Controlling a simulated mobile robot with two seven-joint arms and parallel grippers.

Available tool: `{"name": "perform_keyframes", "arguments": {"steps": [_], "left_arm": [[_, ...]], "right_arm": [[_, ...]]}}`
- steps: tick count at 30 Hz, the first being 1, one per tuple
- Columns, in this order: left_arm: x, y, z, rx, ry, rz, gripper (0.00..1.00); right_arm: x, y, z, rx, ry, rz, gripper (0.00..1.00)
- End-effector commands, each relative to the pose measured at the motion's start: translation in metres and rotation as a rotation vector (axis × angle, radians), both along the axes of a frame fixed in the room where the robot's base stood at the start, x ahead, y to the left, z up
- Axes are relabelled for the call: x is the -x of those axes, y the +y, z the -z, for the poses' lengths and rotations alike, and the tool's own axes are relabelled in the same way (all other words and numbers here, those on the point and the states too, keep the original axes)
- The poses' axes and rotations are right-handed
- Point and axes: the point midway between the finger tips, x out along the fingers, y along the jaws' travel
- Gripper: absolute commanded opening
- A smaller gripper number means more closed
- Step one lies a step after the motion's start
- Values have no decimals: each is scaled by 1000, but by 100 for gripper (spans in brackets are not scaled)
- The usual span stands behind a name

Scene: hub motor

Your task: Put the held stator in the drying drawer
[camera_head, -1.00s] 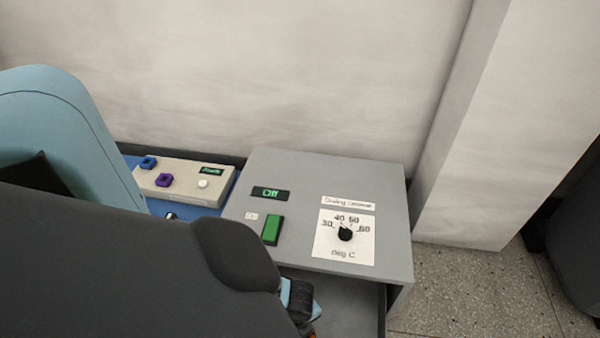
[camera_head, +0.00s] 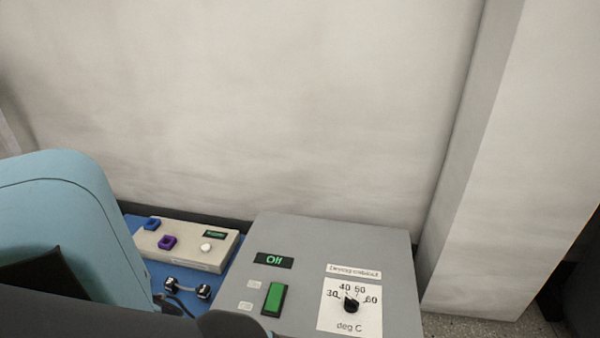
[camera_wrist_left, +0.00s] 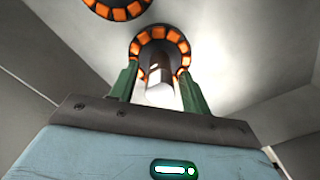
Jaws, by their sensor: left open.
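In the left wrist view my left gripper (camera_wrist_left: 160,70) is open, its two green fingers on either side of a stator (camera_wrist_left: 177,37), a dark ring with orange coils. A dark and pale cylinder stands out from the ring's middle between the fingers. I cannot tell whether the fingers touch it. A second stator (camera_wrist_left: 118,10) is at the top edge, apart from the first. Both are against a pale grey surface with walls, seemingly the drawer's inside. In the head view the drying cabinet (camera_head: 394,260) shows its top; its drawer and my left gripper are out of frame.
A wall stands behind, with a pillar (camera_head: 500,200) at right.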

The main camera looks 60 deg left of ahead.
Motion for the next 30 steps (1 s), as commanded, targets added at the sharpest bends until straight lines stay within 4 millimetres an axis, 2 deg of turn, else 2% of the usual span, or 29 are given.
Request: {"name": "perform_keyframes", "arguments": {"steps": [9, 15, 21, 30], "left_arm": [[-1, 1, -67, 0, -6, 1, 47], [-1, 0, -99, 1, -3, 0, 47], [0, 0, -113, 0, -2, 0, 47], [0, 0, -114, -1, 0, 0, 47]], "right_arm": [[-7, 0, -36, 0, -34, 0, 36], [-11, 0, -53, 0, -52, 0, 36], [-14, 0, -60, 0, -60, 0, 36], [-14, 0, -60, 0, -61, 0, 36]]}}
